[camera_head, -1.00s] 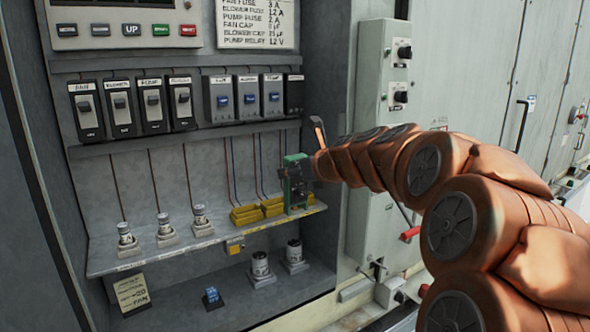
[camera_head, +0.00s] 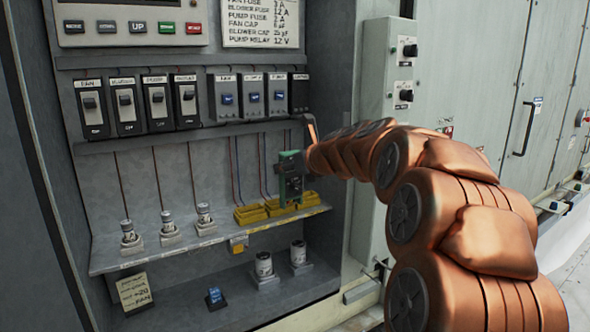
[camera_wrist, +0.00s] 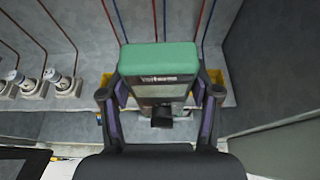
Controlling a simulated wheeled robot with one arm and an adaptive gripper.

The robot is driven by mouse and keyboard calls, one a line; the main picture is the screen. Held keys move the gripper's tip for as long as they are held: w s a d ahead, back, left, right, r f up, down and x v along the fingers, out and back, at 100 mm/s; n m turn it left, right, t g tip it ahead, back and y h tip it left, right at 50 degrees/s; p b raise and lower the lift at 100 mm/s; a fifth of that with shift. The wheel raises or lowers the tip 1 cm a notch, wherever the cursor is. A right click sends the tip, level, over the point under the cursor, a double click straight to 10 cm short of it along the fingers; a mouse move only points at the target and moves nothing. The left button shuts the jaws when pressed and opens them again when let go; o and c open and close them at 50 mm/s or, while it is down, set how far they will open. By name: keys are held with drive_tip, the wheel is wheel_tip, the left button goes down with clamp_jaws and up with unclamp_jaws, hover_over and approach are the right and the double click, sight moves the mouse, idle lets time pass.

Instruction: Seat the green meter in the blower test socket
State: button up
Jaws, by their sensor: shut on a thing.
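The green meter (camera_head: 290,178) is upright in my gripper (camera_wrist: 160,95), in front of the right end of the cabinet's middle shelf. In the wrist view the meter (camera_wrist: 159,56) shows its green top, with a dark finger on each side of its body. My gripper is shut on it. Yellow sockets (camera_head: 250,214) sit in a row on the shelf, behind and to the left of the meter. The meter hides part of the rightmost ones. I cannot tell which one is the blower test socket, or whether the meter touches one.
Fuses in white holders (camera_head: 167,222) stand on the shelf's left part. Dark switches (camera_head: 158,103) line the panel above. Two capacitors (camera_head: 264,266) and a small blue relay (camera_head: 215,296) are on the lower shelf. The cabinet's right wall (camera_head: 334,130) is close to my gripper.

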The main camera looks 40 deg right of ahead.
drive_tip(key=shift+w+d, duration=0.1)
drive_tip(key=shift+w, duration=0.75)
drive_tip(key=f+b+x, duration=0.1)
drive_tip(key=b+x, duration=0.1)
drive_tip(key=x, duration=0.4)
drive_tip(key=shift+f, duration=0.3)
idle(0.7)
drive_tip(key=shift+s+p, duration=0.1)
drive_tip(key=shift+p, duration=0.25)
idle(1.2)
drive_tip(key=shift+f, duration=0.2)
idle(0.7)
drive_tip(key=o, duration=1.5)
drive_tip(key=shift+f, duration=0.1)
